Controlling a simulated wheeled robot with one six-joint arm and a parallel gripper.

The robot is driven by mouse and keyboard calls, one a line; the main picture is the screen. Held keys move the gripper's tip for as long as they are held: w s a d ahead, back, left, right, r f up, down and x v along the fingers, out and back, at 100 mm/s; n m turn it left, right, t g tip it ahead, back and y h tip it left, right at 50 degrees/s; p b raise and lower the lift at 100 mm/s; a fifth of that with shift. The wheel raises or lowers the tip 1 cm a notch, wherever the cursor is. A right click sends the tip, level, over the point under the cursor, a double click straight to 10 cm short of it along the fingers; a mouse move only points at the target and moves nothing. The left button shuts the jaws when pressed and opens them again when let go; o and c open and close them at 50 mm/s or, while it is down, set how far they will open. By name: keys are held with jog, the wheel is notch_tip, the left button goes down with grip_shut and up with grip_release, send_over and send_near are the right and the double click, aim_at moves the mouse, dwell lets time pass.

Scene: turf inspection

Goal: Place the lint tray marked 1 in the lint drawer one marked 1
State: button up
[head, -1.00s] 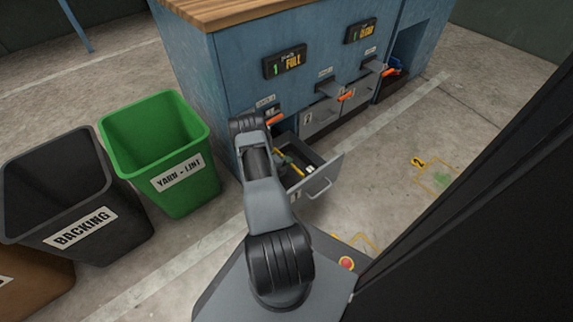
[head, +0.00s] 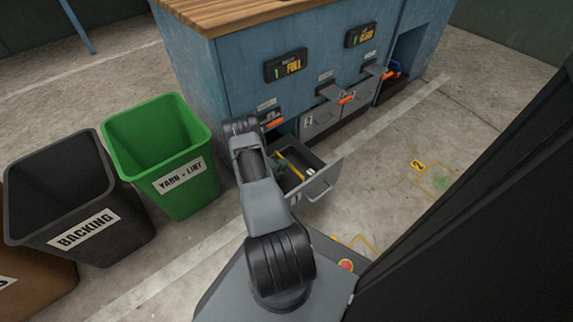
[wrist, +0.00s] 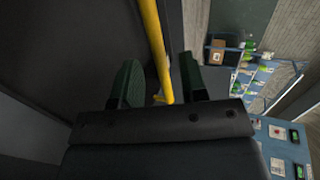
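The lint drawer marked 1 (head: 322,185) is pulled out of the blue cabinet, low at its left end. A yellow bar (head: 291,163) shows inside it, along with a dark interior; I cannot make out a separate tray body or its number. In the wrist view my gripper (wrist: 163,82) has its two dark green fingers apart, with the yellow bar (wrist: 152,35) running between them. Gaps show beside the bar, so the fingers do not look closed on it. In the head view my arm hides the gripper.
A closed drawer marked 2 (head: 318,122) is to the right. A green yarn and lint bin (head: 165,160) and a black backing bin (head: 75,200) stand left.

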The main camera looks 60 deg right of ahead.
jog(key=p+v, duration=0.3)
jog(key=v, duration=0.6)
jog(key=shift+r, duration=0.15)
